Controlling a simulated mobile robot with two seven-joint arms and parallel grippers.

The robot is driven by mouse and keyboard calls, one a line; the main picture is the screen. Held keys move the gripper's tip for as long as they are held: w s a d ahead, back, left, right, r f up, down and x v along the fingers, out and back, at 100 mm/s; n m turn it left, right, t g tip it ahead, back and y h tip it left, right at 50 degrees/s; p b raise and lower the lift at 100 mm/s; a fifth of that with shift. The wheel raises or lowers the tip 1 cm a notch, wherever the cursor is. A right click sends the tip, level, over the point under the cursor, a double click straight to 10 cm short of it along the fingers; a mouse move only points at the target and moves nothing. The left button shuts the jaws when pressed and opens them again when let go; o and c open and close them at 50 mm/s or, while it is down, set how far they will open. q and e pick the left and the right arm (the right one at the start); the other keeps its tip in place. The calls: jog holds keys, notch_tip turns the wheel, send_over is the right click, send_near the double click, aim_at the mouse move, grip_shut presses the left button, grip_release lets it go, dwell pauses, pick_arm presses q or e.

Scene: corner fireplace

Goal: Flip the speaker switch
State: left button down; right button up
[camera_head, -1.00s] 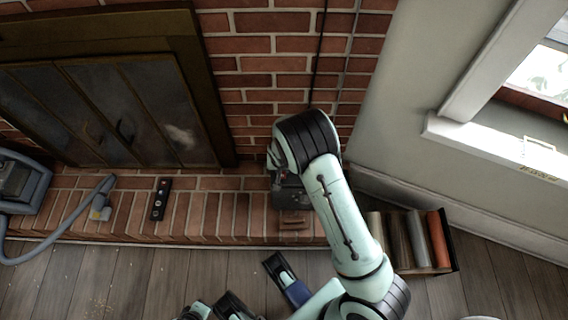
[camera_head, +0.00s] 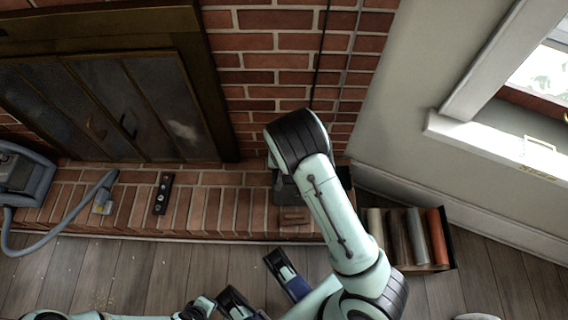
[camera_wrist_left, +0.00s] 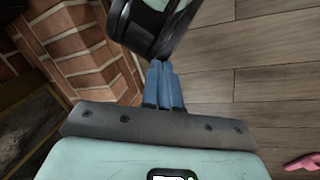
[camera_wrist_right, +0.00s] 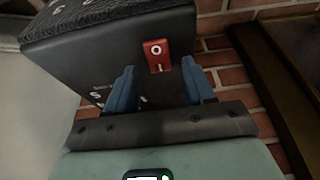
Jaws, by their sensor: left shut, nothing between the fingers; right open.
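The black speaker (camera_wrist_right: 115,48) fills the upper part of the right wrist view, with white lettering on its face. Its red rocker switch (camera_wrist_right: 156,56), marked O and I, sits near the face's right edge. My right gripper (camera_wrist_right: 160,80) is open and empty, one blue finger on each side of the switch in the picture; I cannot tell if it touches the face. In the head view a dark box (camera_head: 284,192) on the hearth, partly covered by my right arm, seems to be the speaker. My left gripper (camera_wrist_left: 163,68) is shut and empty, away from the speaker.
The brick hearth (camera_head: 225,210) runs below the fireplace doors (camera_head: 110,110). A remote (camera_head: 161,194) and a grey vacuum (camera_head: 25,178) with hose lie to the left. A box of coloured rolls (camera_head: 410,240) stands at right by the wall. The wooden floor in front is partly clear.

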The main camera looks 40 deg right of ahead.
pick_arm(q)
jog(key=s+d+r+g+p, duration=0.2)
jog(key=s+r+p, duration=0.2)
jog(key=s+r, duration=0.1)
jog(key=shift+s+d+r+h+p, duration=0.2)
jog(key=shift+s+h+p, duration=0.15)
jog(key=shift+h, duration=0.05)
pick_arm(e)
jog(key=v, duration=1.3)
jog(key=s+a+f+n+g+y, duration=0.1)
jog(key=s+a+f, duration=0.2)
jog(key=s+f, duration=0.35)
jog(key=s+a+f+n+g+y, duration=0.2)
jog(key=s+a+f, duration=0.2)
jog(key=s+f, duration=0.25)
jog(key=s+a+f+y, duration=0.3)
jog(key=s+a, duration=0.6)
jog(key=s, duration=0.1)
pick_arm(q)
notch_tip(320, 180, up, 11)
jog(key=w+p, duration=0.1)
jog(key=p, duration=1.1)
jog(key=shift+r+m, duration=0.2)
jog(key=shift+m, duration=0.1)
pick_arm(e)
notch_tip(320, 180, up, 11)
jog(key=w+n+g, duration=0.1)
jog(key=shift+a+r, duration=0.2)
jog(key=shift+a, duration=0.15)
